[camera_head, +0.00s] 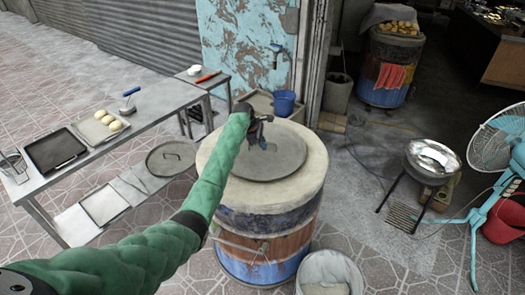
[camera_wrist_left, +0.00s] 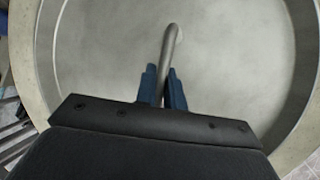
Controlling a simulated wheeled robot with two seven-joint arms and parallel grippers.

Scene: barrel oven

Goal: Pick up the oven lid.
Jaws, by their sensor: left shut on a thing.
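The barrel oven (camera_head: 308,172) stands in the middle of the head view, with a pale rim and a blue, brown and rust body. The round grey oven lid (camera_head: 285,160) lies on its top; it fills much of the left wrist view (camera_wrist_left: 100,62). The lid's curved metal handle (camera_wrist_left: 170,48) rises between my left gripper's blue fingers. My left gripper (camera_head: 258,138) is over the lid, shut on the handle; it also shows in the left wrist view (camera_wrist_left: 166,88). In the head view the gripper hides most of the handle. My right gripper is in neither view.
A metal table (camera_head: 165,98) with a black tray (camera_head: 54,150) and a dough tray (camera_head: 85,128) stands left. Another round lid (camera_head: 171,158) lies on the shelf below. A white bucket (camera_head: 330,270) stands in front right; a wok stand (camera_head: 432,160) and fan (camera_head: 497,140) stand right.

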